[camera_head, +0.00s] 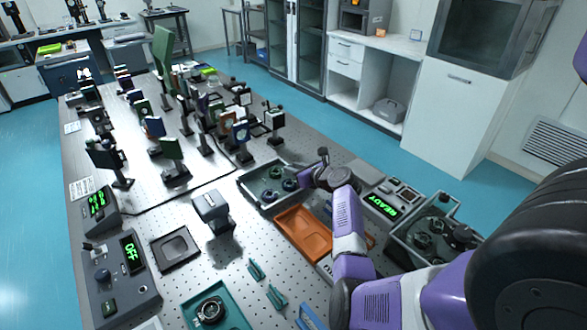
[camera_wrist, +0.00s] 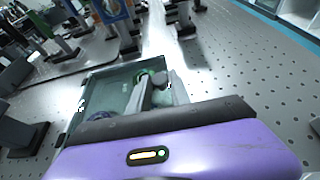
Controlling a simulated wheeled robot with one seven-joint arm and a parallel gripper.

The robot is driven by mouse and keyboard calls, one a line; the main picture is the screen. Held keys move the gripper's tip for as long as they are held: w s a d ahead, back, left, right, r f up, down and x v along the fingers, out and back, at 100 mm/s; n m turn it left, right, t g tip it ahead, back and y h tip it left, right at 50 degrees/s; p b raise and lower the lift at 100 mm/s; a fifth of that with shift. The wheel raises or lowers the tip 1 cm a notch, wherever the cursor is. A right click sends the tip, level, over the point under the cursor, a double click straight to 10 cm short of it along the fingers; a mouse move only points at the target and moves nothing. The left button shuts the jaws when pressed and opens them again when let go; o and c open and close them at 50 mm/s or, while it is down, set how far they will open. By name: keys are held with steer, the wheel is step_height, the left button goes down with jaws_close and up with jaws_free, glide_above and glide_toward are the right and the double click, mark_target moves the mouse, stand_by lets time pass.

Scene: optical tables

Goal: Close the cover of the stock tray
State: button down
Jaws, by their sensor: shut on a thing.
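The stock tray appears to be the grey open-topped tray (camera_head: 246,184) on the optical table, with several round dark parts inside. In the wrist view its grey-green wall (camera_wrist: 84,98) shows beyond my gripper. My gripper (camera_head: 318,172) is at the tray's right end, low over the table. In the wrist view its fingers (camera_wrist: 157,92) are closed around a small dark knob-like piece (camera_wrist: 178,90), partly hidden by them. The cover's panel is not clearly visible, so I cannot tell its angle.
An orange tray (camera_head: 303,233) lies just in front. Another grey tray (camera_head: 400,240) and a box reading READY (camera_head: 380,205) stand to the right. Mounted optics (camera_head: 274,120) crowd the table behind and left. A grey block on a post (camera_head: 210,206) stands left of the tray.

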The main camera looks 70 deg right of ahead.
steer(key=shift+f, duration=0.25)
steer(key=c, duration=1.2)
jaws_free()
steer(key=shift+r, duration=0.1)
steer(key=shift+v, duration=3.9)
